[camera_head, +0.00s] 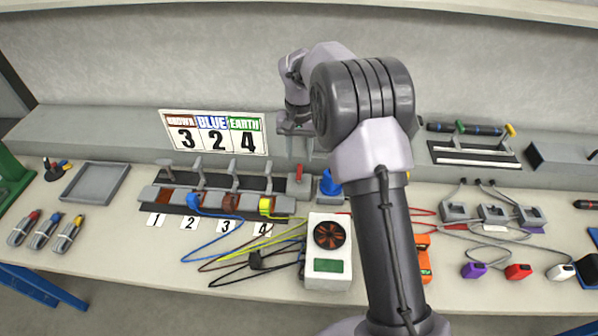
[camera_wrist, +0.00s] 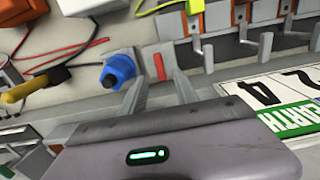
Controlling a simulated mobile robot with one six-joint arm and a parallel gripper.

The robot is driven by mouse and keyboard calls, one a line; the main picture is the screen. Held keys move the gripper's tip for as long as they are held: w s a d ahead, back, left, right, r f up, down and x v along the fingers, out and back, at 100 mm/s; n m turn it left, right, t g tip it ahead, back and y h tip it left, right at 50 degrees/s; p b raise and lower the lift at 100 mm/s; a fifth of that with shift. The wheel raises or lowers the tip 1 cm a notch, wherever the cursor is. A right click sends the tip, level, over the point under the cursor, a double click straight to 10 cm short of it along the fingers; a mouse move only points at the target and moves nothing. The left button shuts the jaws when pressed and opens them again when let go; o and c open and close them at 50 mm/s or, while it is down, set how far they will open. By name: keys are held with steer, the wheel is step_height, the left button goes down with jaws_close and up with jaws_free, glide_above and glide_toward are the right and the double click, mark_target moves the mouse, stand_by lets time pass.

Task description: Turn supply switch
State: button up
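A small grey switch block with a red lever (camera_head: 299,172) stands on the bench right of the numbered row, and I take it to be the supply switch. The red lever also shows in the wrist view (camera_wrist: 158,66). My gripper (camera_head: 300,156) points down above and behind the switch in the head view. In the wrist view my gripper (camera_wrist: 161,83) has its two fingers apart, with the red lever showing in the gap just beyond the tips. Nothing is held. I cannot tell whether a finger touches the switch.
A blue round connector (camera_head: 328,186) stands close right of the switch. On the left is a row of clamps with coloured wires (camera_head: 234,199). A sign (camera_head: 214,132) reading 3 2 4 stands behind them. A white meter (camera_head: 329,251) sits in front. My arm hides part of the bench.

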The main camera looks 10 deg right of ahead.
mark_target(299, 170)
step_height(299, 170, down, 6)
steer(key=shift+r+b, duration=0.1)
steer(key=shift+b, duration=0.65)
jaws_close()
